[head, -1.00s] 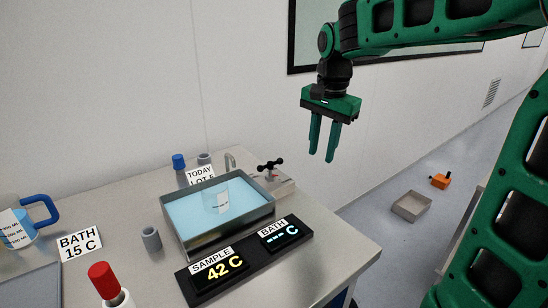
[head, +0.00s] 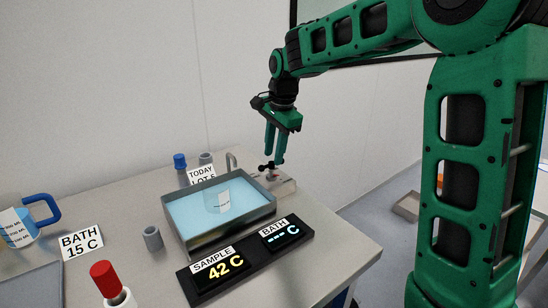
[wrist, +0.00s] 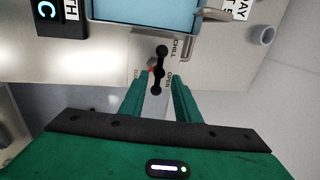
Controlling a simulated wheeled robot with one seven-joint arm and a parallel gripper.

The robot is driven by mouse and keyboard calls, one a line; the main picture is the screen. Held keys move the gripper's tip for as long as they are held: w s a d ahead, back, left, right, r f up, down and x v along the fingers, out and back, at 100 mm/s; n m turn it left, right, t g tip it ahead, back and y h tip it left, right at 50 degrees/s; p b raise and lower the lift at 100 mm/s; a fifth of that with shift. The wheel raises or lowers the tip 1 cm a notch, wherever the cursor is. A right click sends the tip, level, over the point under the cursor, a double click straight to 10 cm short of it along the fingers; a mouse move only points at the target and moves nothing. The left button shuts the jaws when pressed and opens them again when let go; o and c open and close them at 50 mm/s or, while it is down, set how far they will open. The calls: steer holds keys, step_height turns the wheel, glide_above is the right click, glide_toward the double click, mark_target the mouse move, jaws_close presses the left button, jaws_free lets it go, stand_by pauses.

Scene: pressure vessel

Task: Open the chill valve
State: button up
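The chill valve's black handle (wrist: 160,70) stands between my two green fingers in the wrist view, on a light plate marked CHILL, OPEN and a partly hidden word. In the head view the handle (head: 266,167) shows just below the fingertips, at the back right of the water bath. My gripper (head: 273,160) points down at it; in the wrist view my gripper (wrist: 164,82) has its fingers apart on either side of the handle. I see gaps beside the handle, so no grip shows. A small red mark lies beside the handle.
The water-filled bath (head: 215,235) with a beaker stands left of the valve, with a spout (head: 232,162) behind. The display panel (head: 246,262) reads SAMPLE 42 C and BATH with dashes. A wall rises behind the bench.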

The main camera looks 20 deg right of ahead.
steer(key=shift+w+f, duration=0.15)
steer(key=shift+f, duration=0.85)
jaws_close()
steer(key=shift+r, duration=0.1)
steer(key=shift+w, duration=0.1)
